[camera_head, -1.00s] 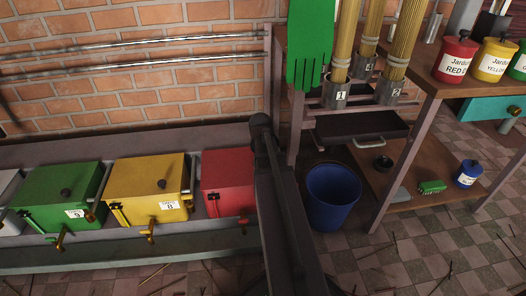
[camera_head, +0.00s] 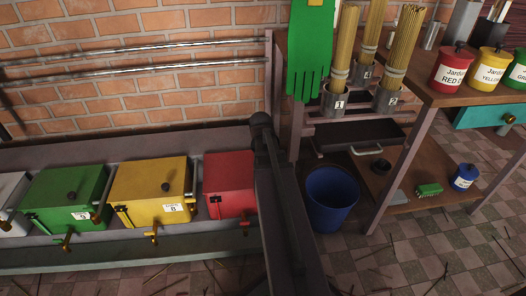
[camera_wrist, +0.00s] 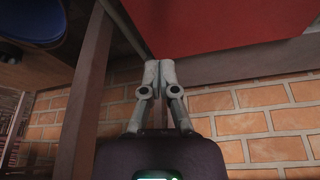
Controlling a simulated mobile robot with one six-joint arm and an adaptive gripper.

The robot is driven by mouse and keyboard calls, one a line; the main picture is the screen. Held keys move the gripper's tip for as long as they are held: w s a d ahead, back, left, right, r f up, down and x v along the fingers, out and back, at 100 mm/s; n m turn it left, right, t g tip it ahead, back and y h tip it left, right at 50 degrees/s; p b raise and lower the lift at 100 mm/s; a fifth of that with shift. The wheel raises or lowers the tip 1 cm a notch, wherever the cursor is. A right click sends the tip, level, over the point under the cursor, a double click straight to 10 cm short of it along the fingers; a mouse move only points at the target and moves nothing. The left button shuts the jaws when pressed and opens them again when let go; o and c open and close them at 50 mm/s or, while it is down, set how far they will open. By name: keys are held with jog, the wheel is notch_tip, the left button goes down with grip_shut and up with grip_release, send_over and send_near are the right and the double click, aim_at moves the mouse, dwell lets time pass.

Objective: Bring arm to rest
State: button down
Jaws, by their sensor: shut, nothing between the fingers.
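My gripper (camera_wrist: 159,72) shows in the wrist view with its two grey fingers together and nothing between them. Its fingertips appear close to a red surface (camera_wrist: 220,25) and a wooden post (camera_wrist: 85,95); I cannot tell whether they touch. In the head view my dark arm (camera_head: 280,200) stands between the red box and the blue bin, and the gripper itself is not visible there.
Red (camera_head: 229,180), yellow (camera_head: 150,185) and green (camera_head: 62,195) extruder boxes line a bench at left. A blue bin (camera_head: 331,200) stands right of my arm. A green glove (camera_head: 310,55) hangs nearby.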

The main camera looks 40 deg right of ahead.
dwell(0.3)
jog(key=s+a+r+n+g+y+p, duration=0.1)
jog(key=a+r+n+p, duration=0.25)
jog(key=a, duration=0.75)
jog(key=s+a+r+n+g+y+p, duration=0.1)
jog(key=a+r+n+p, duration=0.25)
jog(key=a, duration=0.85)
jog(key=s+a+r+n+g+y+p, duration=0.1)
jog(key=s+a+r+n+p, duration=0.2)
jog(key=a, duration=0.8)
notch_tip(320, 180, up, 38)
jog(key=w+p, duration=0.1)
jog(key=p, duration=3.8)
jog(key=shift+w+m, duration=0.15)
jog(key=shift+m, duration=0.25)
jog(key=shift+a, duration=0.1)
